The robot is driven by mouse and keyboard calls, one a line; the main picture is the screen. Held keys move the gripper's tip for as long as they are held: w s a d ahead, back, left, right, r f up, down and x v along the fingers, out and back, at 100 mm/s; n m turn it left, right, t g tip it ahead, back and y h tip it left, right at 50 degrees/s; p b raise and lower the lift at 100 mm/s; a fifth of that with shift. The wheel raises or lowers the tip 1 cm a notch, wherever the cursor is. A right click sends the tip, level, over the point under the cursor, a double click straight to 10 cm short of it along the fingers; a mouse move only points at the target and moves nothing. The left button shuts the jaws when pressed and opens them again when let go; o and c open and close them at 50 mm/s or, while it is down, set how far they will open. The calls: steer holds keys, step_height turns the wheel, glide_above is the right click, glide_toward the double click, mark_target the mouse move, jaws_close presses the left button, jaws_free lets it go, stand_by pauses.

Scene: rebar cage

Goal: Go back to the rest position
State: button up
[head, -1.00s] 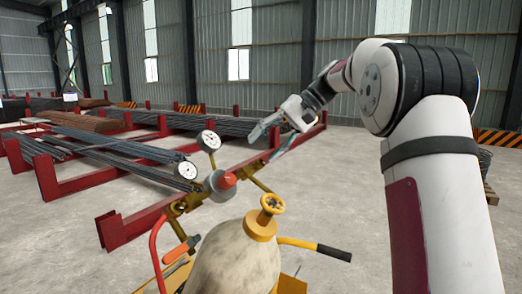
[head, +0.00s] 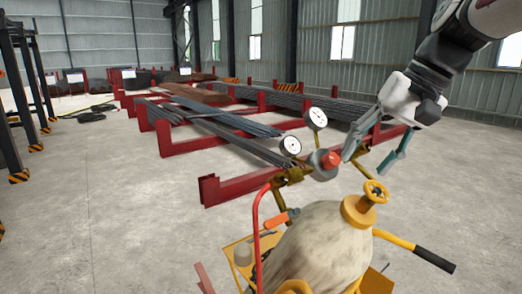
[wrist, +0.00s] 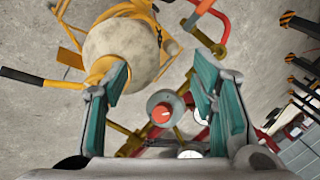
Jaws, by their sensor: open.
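My gripper (head: 365,163) is at the right of the head view, fingers pointing down and left, open and empty. In the wrist view its two teal fingers (wrist: 160,72) stand wide apart. The red knob (head: 331,160) of the regulator on the gas cylinder (head: 318,250) is just left of the near fingertip. In the wrist view the red knob (wrist: 161,114) shows between the fingers; I cannot tell how far off it is, but no finger is seen closed on it.
Two dial gauges (head: 290,146) and a yellow valve wheel (head: 374,192) top the cylinder. Its yellow cart has a black-gripped handle (head: 434,260). Red racks (head: 225,188) with rebar stand behind. Black posts (head: 22,90) stand at the far left. Open concrete floor (head: 110,220) lies left.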

steer(key=s+f+n+t+h, duration=0.1)
steer(key=s+f+h, duration=0.1)
steer(key=s+f, duration=0.3)
steer(key=s+f+n+t+h, duration=0.1)
steer(key=s+f, duration=0.4)
steer(key=s, duration=0.9)
steer(key=shift+a+f+n+t+h, duration=0.2)
steer(key=shift+n+t+h, duration=0.1)
steer(key=shift+h, duration=0.4)
steer(key=shift+o, duration=0.2)
steer(key=shift+r, duration=0.15)
